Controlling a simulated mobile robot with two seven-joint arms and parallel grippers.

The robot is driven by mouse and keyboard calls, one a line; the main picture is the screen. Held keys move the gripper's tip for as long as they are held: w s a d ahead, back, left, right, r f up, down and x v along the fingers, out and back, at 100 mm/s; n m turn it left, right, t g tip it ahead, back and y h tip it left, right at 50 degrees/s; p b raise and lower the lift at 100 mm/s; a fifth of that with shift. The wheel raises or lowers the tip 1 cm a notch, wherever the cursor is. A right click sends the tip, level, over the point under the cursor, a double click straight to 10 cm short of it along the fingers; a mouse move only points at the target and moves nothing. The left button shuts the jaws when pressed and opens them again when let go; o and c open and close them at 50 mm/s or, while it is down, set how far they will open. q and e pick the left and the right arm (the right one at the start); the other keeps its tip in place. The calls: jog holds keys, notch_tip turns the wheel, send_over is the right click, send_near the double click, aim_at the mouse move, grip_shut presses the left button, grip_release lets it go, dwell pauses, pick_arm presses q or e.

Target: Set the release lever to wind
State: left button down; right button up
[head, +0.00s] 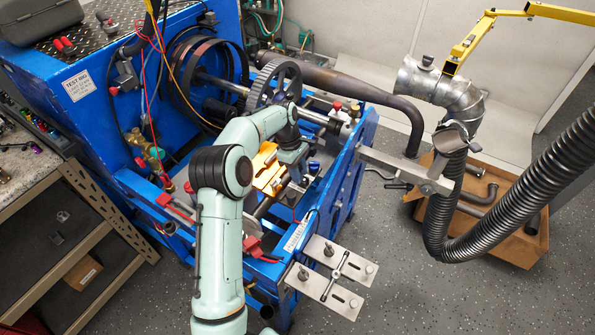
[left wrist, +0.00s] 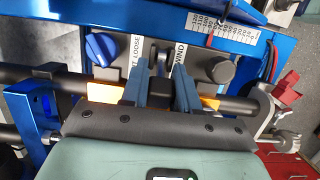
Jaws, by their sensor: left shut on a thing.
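In the head view my left gripper (head: 292,155) is over the blue test rig, and the lever is hidden there. My right gripper is not in view.
A blue knob (left wrist: 102,47) and a dark round knob (left wrist: 218,70) flank the lever. A ruler scale (left wrist: 225,27) lies behind. A dark bar (left wrist: 240,105) runs in front. In the head view a large gear (head: 272,85) stands behind the gripper, and an orange plate (head: 265,168) lies close by.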

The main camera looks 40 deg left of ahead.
aim_at(304, 179)
pick_arm(q)
jog(key=y, duration=0.1)
jog(key=d+y, duration=0.1)
jog(key=shift+w+d+r+y+b, duration=0.1)
jog(key=shift+r+y+b, duration=0.1)
jog(key=shift+y+b, duration=0.2)
jog(key=shift+d+y+b, duration=0.3)
jog(key=shift+y, duration=0.5)
jog(key=y+b, duration=0.1)
jog(key=y, duration=0.1)
jog(key=d+y+b, duration=0.1)
jog(key=y, duration=0.1)
jog(key=d+g+y+b, duration=0.1)
jog(key=y+b, duration=0.1)
jog(key=shift+w+f, duration=0.15)
jog(key=shift+f, duration=0.15)
jog(key=shift+d+y+b, duration=0.2)
jog(key=shift+y+b, duration=0.5)
jog(key=shift+y, duration=0.3)
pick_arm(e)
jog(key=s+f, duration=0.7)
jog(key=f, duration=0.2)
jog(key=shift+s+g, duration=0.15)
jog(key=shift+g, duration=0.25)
pick_arm(q)
jog(key=c, duration=0.9)
grip_release()
jog(key=shift+f, duration=0.1)
jog(key=shift+c, duration=0.2)
jog(key=shift+d, duration=0.1)
